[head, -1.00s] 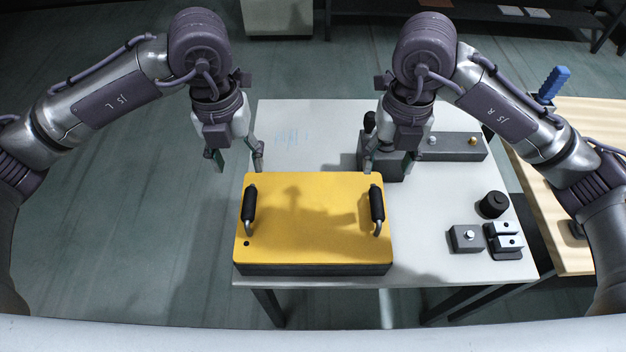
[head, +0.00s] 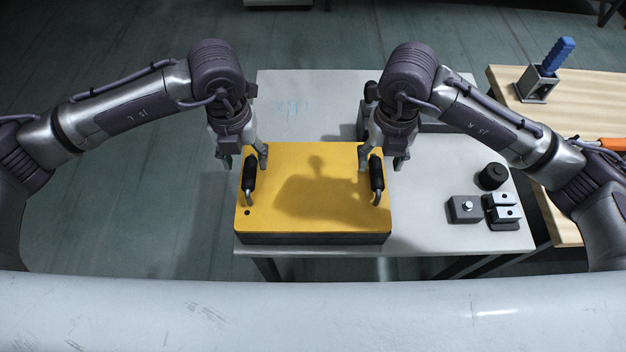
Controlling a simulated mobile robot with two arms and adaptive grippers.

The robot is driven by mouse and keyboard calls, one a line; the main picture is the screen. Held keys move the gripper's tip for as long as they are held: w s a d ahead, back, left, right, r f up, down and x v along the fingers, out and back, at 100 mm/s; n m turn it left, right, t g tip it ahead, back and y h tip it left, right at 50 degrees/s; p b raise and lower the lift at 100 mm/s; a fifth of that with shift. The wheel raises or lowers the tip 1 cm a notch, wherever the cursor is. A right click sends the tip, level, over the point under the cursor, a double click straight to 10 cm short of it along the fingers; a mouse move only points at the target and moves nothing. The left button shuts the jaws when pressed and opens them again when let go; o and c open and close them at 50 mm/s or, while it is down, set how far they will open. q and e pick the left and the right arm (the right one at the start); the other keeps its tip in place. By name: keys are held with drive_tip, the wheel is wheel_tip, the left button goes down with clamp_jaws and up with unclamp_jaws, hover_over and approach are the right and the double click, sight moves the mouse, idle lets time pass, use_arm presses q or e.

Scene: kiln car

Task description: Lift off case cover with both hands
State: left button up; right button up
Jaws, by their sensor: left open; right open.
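The yellow case cover (head: 315,215) lies flat on a dark case base (head: 315,238) on the table. It has a black left handle (head: 249,175) and a black right handle (head: 376,175), each near a side edge. My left gripper (head: 246,162) is open and hangs over the far left corner, around or just above the far end of the left handle. My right gripper (head: 381,165) is open at the far end of the right handle in the same way. I cannot tell whether the fingers touch the handles.
The light table (head: 425,235) has free room right of the case. A black knob (head: 492,176), a grey block with a button (head: 465,209) and small metal blocks (head: 503,207) stand there. A wooden bench (head: 505,90) holds a blue-handled tool (head: 557,56) in a holder.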

sight(249, 170)
use_arm(q)
drive_tip(key=shift+f, duration=2.3)
use_arm(e)
drive_tip(key=shift+f, duration=2.3)
use_arm(q)
clamp_jaws()
use_arm(e)
clamp_jaws()
use_arm(q)
drive_tip(key=shift+w+r, duration=0.1)
use_arm(e)
drive_tip(key=shift+r, duration=0.1)
